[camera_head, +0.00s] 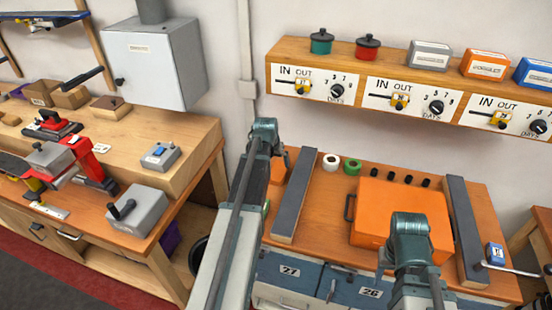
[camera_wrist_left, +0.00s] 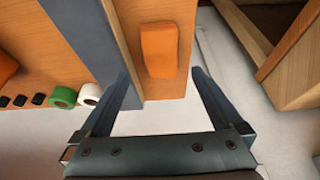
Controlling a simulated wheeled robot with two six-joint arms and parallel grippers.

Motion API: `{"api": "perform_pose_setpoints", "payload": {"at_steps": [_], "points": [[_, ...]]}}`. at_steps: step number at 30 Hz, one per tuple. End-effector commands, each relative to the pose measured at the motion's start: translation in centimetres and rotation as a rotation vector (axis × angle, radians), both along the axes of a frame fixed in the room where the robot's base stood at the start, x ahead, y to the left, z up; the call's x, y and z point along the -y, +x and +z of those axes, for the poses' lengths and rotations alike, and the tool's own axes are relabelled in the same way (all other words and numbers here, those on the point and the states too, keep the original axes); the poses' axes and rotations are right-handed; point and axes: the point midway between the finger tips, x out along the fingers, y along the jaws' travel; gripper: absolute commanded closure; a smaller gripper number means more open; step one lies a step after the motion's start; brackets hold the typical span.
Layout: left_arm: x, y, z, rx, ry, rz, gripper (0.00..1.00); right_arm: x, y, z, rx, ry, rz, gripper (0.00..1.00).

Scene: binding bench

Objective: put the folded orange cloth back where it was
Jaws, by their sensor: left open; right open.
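The folded orange cloth (camera_wrist_left: 158,52) lies on the left end of the wooden bench top, beside a dark grey bar, in the left wrist view. In the head view the cloth (camera_head: 277,171) is partly hidden by my left arm. My left gripper (camera_wrist_left: 163,78) is open and empty, its fingers spread to either side of the cloth's near end in the picture; I cannot tell the height gap. In the head view my left gripper (camera_head: 283,152) is over the bench's back left. My right gripper (camera_head: 395,256) is open over a big orange case (camera_head: 400,200); its fingers are mostly hidden.
Two dark grey bars (camera_head: 296,195) (camera_head: 464,225) flank the orange case. White and green rolls (camera_head: 331,162) and several small black pieces stand along the back. A shelf (camera_head: 390,62) with IN/OUT dials hangs above. A second bench (camera_head: 100,130) with tools stands at left.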

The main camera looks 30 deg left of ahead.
Motion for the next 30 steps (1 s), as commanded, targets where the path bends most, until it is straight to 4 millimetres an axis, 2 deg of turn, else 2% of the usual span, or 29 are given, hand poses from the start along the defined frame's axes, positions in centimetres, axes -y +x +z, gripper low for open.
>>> {"api": "perform_pose_setpoints", "payload": {"at_steps": [1, 6, 17, 19, 20, 23, 26, 27, 30], "points": [[0.1, -0.5, 1.6, 0.0, 0.0, 0.0, 0.0, 0.0, 0.0, 1.5, 0.0, 0.0, 0.0, 0.5], [0.3, -1.1, 3.0, 0.0, 0.0, 0.0, 0.0, 0.0, 0.0, 3.0, 0.0, 0.0, 0.001, 0.5], [0.4, -1.3, 3.1, 0.0, 0.0, -0.001, 0.0, 0.0, 0.0, 3.1, 0.0, 0.0, 0.001, 0.5], [1.3, -1.4, 3.0, -0.007, -0.002, -0.011, 0.0, 0.0, 0.0, 3.1, 0.0, 0.0, 0.001, 0.5], [2.1, -1.5, 3.0, -0.014, -0.003, -0.022, 0.0, 0.0, 0.0, 3.1, 0.0, 0.0, 0.001, 0.5], [7.1, -2.6, 2.7, -0.055, -0.01, -0.082, 0.0, 0.0, 0.0, 3.1, 0.0, 0.0, 0.001, 0.5], [14.4, -5.0, 2.2, -0.127, -0.01, -0.174, 0.0, 0.0, 0.0, 3.1, 0.0, 0.0, 0.001, 0.5], [17.4, -6.3, 2.0, -0.16, -0.007, -0.216, 0.0, 0.0, 0.0, 3.1, 0.0, 0.0, 0.001, 0.5], [23.9, -10.1, 1.7, -0.24, 0.009, -0.31, 0.0, 0.0, 0.0, 3.1, 0.0, 0.0, 0.001, 0.5]]}}
